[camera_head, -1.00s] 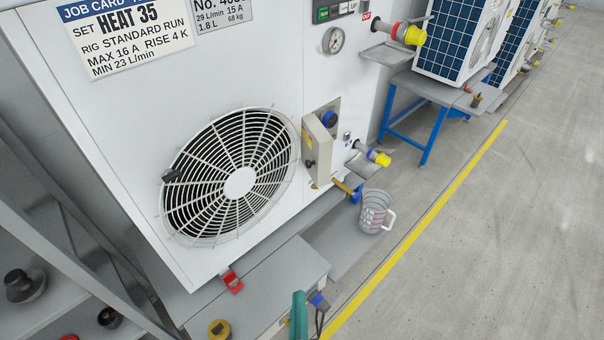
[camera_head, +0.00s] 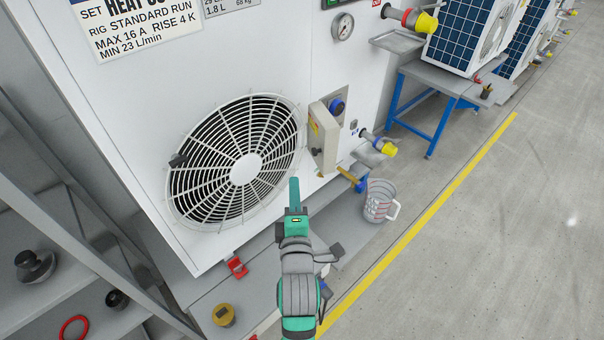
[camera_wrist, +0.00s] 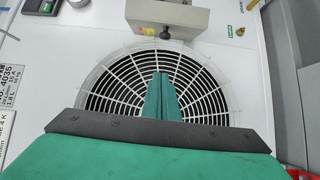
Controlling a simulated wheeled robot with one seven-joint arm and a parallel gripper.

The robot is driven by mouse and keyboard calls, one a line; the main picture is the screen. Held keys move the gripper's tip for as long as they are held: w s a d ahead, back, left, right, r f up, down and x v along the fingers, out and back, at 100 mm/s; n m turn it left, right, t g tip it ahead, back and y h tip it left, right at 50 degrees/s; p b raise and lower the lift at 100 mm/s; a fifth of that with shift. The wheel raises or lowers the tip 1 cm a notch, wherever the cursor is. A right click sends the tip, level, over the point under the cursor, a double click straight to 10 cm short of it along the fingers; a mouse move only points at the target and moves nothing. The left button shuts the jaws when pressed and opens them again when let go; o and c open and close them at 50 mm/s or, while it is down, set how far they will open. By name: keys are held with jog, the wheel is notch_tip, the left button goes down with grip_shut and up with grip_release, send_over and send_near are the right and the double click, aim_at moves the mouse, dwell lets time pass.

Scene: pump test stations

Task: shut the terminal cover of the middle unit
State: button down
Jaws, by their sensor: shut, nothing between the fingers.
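The terminal cover (camera_head: 323,140) is a beige box-like lid on the white unit (camera_head: 330,60), right of the fan grille. It stands out from the panel, swung open, with a round blue part (camera_head: 337,106) showing beside it. My green gripper (camera_head: 294,184) is shut and empty, pointing up in front of the fan grille's lower right edge. Its fingertips (camera_wrist: 160,80) are below and left of the cover in the head view, apart from it.
The round fan grille (camera_head: 215,165) is left of the cover. Below it are a yellow-ended valve (camera_head: 385,147), a brass fitting (camera_head: 349,178) and a clear measuring jug (camera_head: 379,202). More units on blue stands (camera_head: 432,110) are farther back. Floor on the right is clear.

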jog(key=w+d, duration=0.3)
jog(key=w, duration=0.7)
jog(key=shift+w+f, duration=0.15)
jog(key=shift+w, duration=0.2)
jog(key=shift+d, duration=0.1)
